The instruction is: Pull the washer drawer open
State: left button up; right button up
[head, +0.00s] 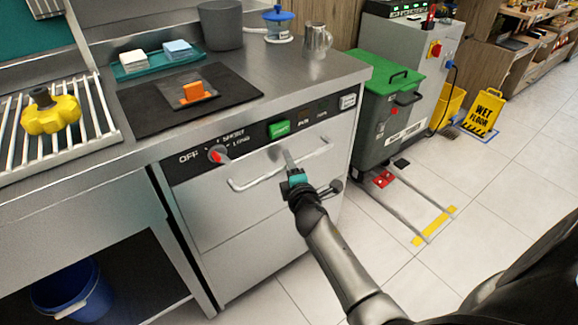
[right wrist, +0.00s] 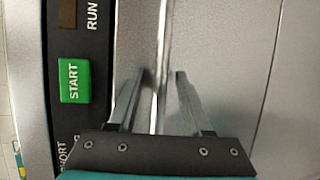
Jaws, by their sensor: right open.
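The washer drawer (head: 215,208) is the steel front panel below the black control strip (head: 265,137). It looks flush with the machine. Its long bar handle (head: 250,181) runs across the upper part of the panel. My right gripper (head: 287,157) is at the handle, right of its middle. In the right wrist view the handle (right wrist: 163,60) passes between the two open fingers of the gripper (right wrist: 160,80). I cannot tell whether either finger touches it. The green START button (right wrist: 75,82) is beside the fingers. My left gripper is out of view.
The tiled floor in front of the washer is clear.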

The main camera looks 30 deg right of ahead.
grip_shut()
dwell(1.4)
